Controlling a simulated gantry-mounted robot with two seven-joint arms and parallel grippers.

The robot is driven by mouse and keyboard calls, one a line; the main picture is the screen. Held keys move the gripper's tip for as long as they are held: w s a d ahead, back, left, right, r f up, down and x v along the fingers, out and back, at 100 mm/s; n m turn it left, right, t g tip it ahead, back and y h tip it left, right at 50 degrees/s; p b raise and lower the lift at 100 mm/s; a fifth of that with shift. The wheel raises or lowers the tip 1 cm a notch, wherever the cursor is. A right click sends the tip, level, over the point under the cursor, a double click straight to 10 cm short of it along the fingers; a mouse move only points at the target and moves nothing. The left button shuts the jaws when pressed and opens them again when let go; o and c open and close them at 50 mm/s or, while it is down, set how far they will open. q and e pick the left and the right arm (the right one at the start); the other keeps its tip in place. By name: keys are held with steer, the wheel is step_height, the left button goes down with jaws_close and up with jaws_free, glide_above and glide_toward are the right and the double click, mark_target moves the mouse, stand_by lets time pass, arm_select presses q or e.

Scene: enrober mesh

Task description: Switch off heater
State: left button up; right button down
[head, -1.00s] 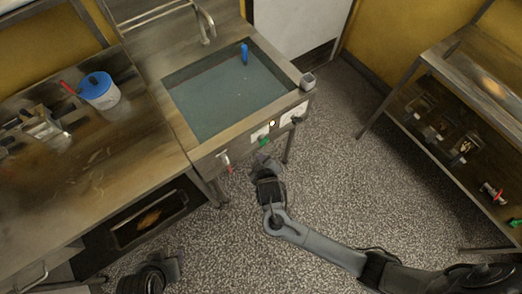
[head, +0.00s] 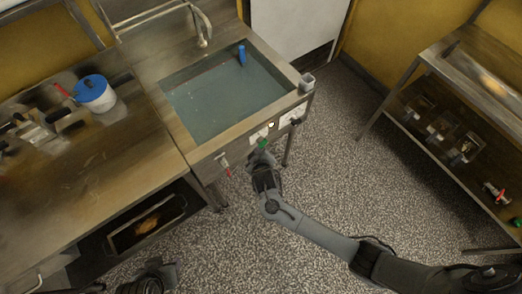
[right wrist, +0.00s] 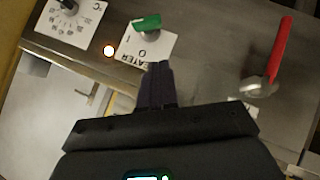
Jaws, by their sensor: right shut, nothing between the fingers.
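The heater switch has a green knob (right wrist: 147,22) on a white plate (right wrist: 160,48) marked I and O, with part of the word HEATER readable. The knob's bar lies nearly across the right wrist view; I cannot tell which mark it points to. In the head view the green knob (head: 262,143) is on the front panel of the sink unit. My right gripper (right wrist: 158,68) is shut and empty, its tips over the plate's lower edge, apart from the knob in the picture. My left gripper (head: 168,274) is at the bottom left, over the floor; its fingers are unclear.
A lit lamp (right wrist: 109,51) and a °C dial plate (right wrist: 68,22) are left of the switch. A red-handled valve (right wrist: 280,50) is to its right. The sink basin (head: 225,95) holds liquid and a blue item (head: 242,55). The floor (head: 330,170) to the right is clear.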

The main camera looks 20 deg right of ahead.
mark_target(261, 145)
steer(key=shift+w+d+f+b, duration=0.25)
steer(key=shift+w+d+f, duration=0.25)
steer(key=shift+f, duration=0.45)
steer(key=shift+w+d+f+b, duration=0.3)
steer(key=shift+w+f, duration=0.3)
steer(key=shift+f, duration=0.3)
steer(key=shift+w+d+f+b, duration=0.2)
steer(key=shift+w+d+f, duration=0.3)
steer(key=shift+f, duration=0.45)
steer(key=shift+d, duration=0.1)
